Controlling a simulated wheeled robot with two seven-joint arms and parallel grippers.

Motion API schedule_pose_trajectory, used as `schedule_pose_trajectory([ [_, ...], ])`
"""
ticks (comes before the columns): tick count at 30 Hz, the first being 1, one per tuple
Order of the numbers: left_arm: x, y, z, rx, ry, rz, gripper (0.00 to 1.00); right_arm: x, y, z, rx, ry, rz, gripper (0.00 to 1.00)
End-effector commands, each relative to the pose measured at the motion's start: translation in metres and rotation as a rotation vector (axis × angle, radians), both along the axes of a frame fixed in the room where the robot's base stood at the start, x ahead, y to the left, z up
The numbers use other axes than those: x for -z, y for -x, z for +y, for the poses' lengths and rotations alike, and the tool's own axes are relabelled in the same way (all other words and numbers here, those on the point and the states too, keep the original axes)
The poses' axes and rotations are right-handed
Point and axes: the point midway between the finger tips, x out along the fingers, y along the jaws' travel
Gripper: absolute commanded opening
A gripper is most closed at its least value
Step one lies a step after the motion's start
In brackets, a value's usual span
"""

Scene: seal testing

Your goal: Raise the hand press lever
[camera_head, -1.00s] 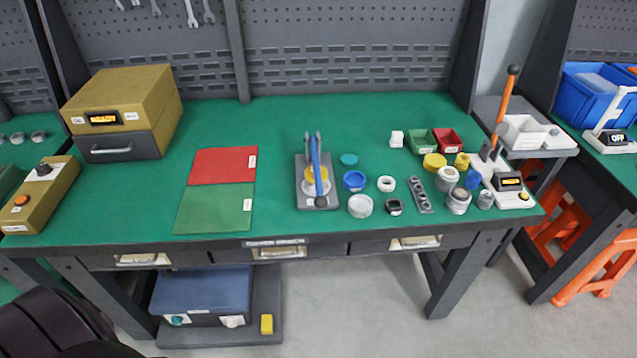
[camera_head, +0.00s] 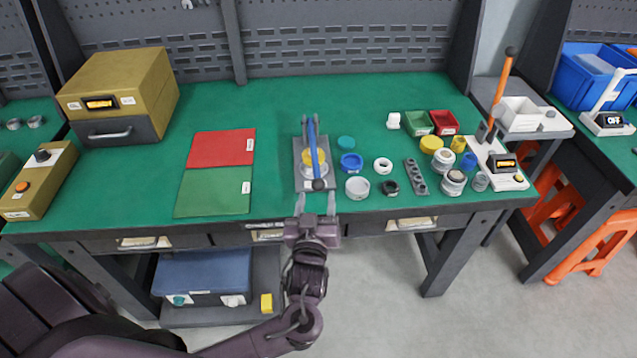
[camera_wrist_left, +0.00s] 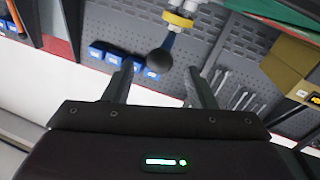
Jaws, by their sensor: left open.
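The hand press (camera_head: 299,172) stands on the green bench with a grey base. Its blue lever (camera_head: 313,146) is down, slanting toward the bench's front edge and ending in a dark ball knob (camera_head: 318,185). A yellow part shows beneath the lever. My left gripper (camera_head: 316,198) is open, just in front of the knob at the bench edge. In the left wrist view the knob (camera_wrist_left: 159,61) shows beyond and between the open fingers (camera_wrist_left: 158,88), with the blue shaft above it. I cannot tell whether they touch. My right gripper is not in view.
Jars and rings, including a white jar (camera_head: 357,188), stand right of the press. A second press with an orange lever (camera_head: 503,80) is farther right. Red (camera_head: 222,148) and green mats lie left, beside a yellow box (camera_head: 118,84). Bare bench lies behind the press.

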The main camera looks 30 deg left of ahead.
Motion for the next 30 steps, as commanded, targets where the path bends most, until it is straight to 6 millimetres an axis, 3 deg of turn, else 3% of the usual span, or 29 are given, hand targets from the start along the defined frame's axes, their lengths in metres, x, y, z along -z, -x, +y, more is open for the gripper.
schedule_pose_trajectory([
  [9, -0.001, -0.044, 0.016, 0.001, -0.003, 0.0, 0.51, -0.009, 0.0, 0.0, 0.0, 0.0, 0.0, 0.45],
  [20, 0.0, -0.05, 0.019, 0.001, -0.001, 0.002, 0.51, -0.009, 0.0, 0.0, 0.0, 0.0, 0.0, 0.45],
  [30, 0.0, -0.05, 0.019, 0.001, -0.001, 0.002, 0.09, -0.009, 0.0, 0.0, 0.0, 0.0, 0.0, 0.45],
])
